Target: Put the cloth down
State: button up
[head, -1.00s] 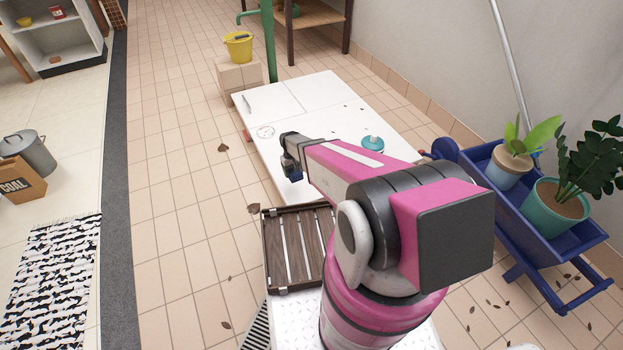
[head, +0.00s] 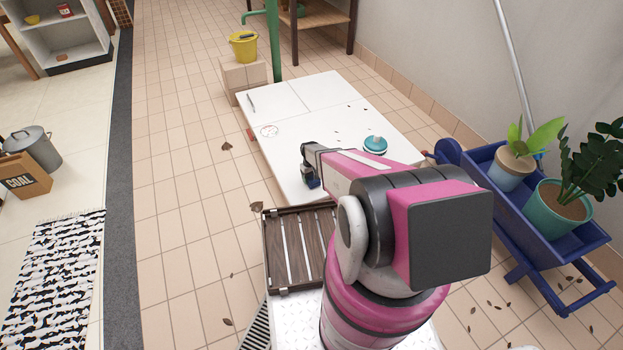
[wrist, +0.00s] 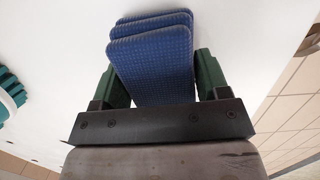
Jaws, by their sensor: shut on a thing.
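The cloth (wrist: 152,62) is blue, folded in several layers with a textured surface. In the wrist view it sits between the two green fingers of my gripper (wrist: 158,80), which is shut on it. In the head view my gripper (head: 311,180) is over the near left part of the white table (head: 300,100), with a small patch of blue at its tip. I cannot tell whether the cloth touches the white surface.
A teal round object (head: 375,145) stands on the table to the right of my gripper. A dark slatted wooden crate (head: 283,250) is just in front of the table. A blue cart (head: 520,205) with potted plants stands at right. A yellow bucket (head: 244,46) sits on boxes behind.

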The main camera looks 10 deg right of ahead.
jog(key=shift+f, duration=0.15)
jog(key=o, duration=0.8)
